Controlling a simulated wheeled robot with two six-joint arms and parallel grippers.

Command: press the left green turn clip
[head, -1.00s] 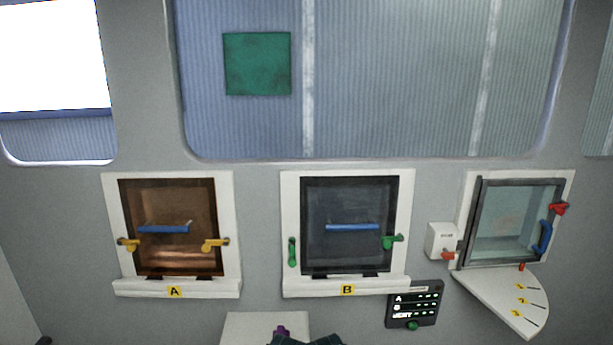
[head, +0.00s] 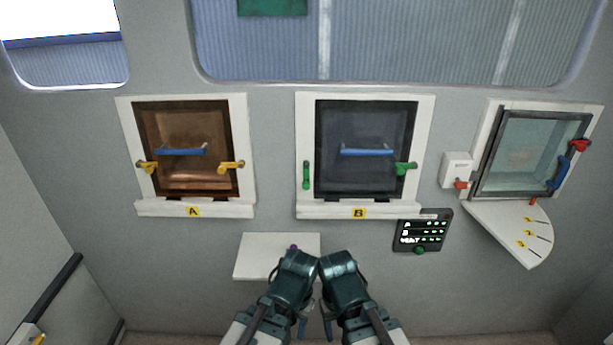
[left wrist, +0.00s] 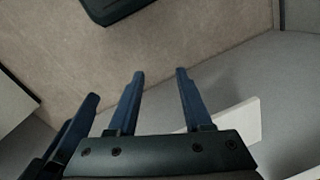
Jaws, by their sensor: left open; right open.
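The left green turn clip (head: 306,175) is on the left side of the white frame (head: 428,130) of hatch B in the head view. It stands upright beside the dark pane (head: 362,128). The right green turn clip (head: 405,168) lies roughly level and reaches over the pane's edge. My left gripper (left wrist: 160,72) is open and empty in the left wrist view, above the floor. My right gripper (head: 327,325) is open, low in the head view beside the left one. Both are well below the clips, touching neither; their fingers are partly hidden by the wrists in the head view.
Hatch A (head: 241,110) with yellow clips is to the left. A glass hatch (head: 530,150) with a numbered quadrant shelf (head: 505,225) is to the right.

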